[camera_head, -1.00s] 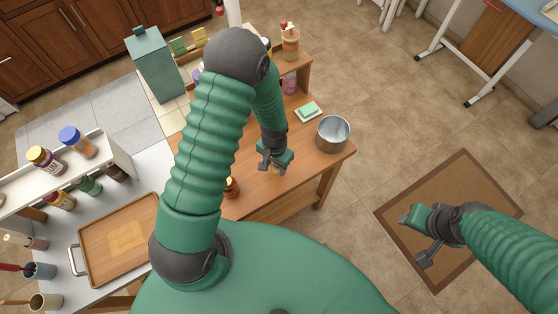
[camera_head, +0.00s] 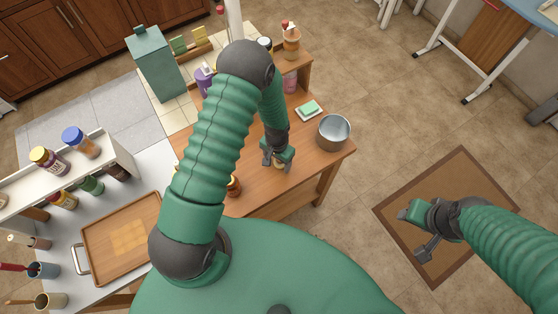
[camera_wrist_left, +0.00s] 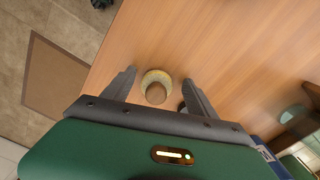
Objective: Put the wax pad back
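A small round thing with a pale yellow rim and a brown top, likely the wax pad (camera_wrist_left: 157,84), sits on the wooden table (camera_wrist_left: 215,45). It lies between the spread fingers of my left gripper (camera_wrist_left: 157,90), with the fingers apart on either side. A dark round thing shows partly behind the right finger. In the head view my left gripper (camera_head: 279,161) points down at the table near its front edge, partly covering the pad. My right gripper (camera_head: 420,230) is open and empty over the floor mat at the right.
A metal pot (camera_head: 333,132) and a green sponge on a white dish (camera_head: 308,110) stand right of my left gripper. An amber bottle (camera_head: 234,185) is at its left. A wooden tray (camera_head: 121,238) lies on the white counter. Bare tabletop shows around the pad.

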